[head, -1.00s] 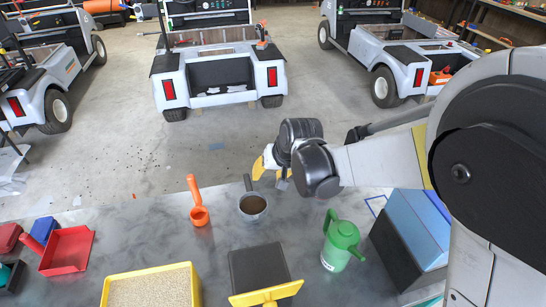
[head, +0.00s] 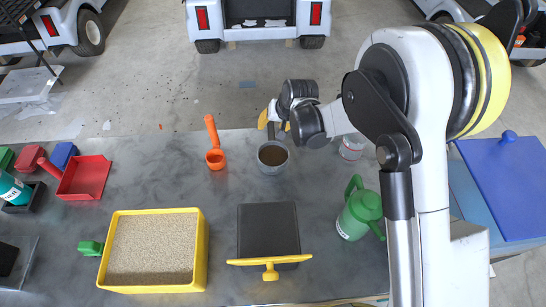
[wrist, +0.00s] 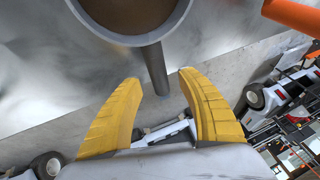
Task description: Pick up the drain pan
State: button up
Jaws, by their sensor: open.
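The drain pan seems to be the round grey pan (head: 272,168) with brown contents, upright on the grey bench. Its handle (head: 271,131) points away toward the bench's far edge. In the wrist view the pan (wrist: 186,14) is at the top, and its handle (wrist: 155,70) reaches down toward the gap between my fingertips. My gripper (wrist: 160,80) is open, with one yellow finger on each side of the handle's end in the picture. I cannot tell their height relative to it. In the head view my gripper (head: 265,117) is at the handle, partly hidden by my wrist.
An orange scoop (head: 215,158) stands just left of the pan. A green can (head: 358,215), a black tray with a yellow handle (head: 268,228) and a yellow-rimmed sand bin (head: 203,255) are nearer. A clear jar (head: 352,147) stands to the right. Carts stand beyond the bench.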

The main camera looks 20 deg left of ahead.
jog(key=shift+x, duration=1.1)
jog(key=shift+r, duration=0.1)
grip_shut()
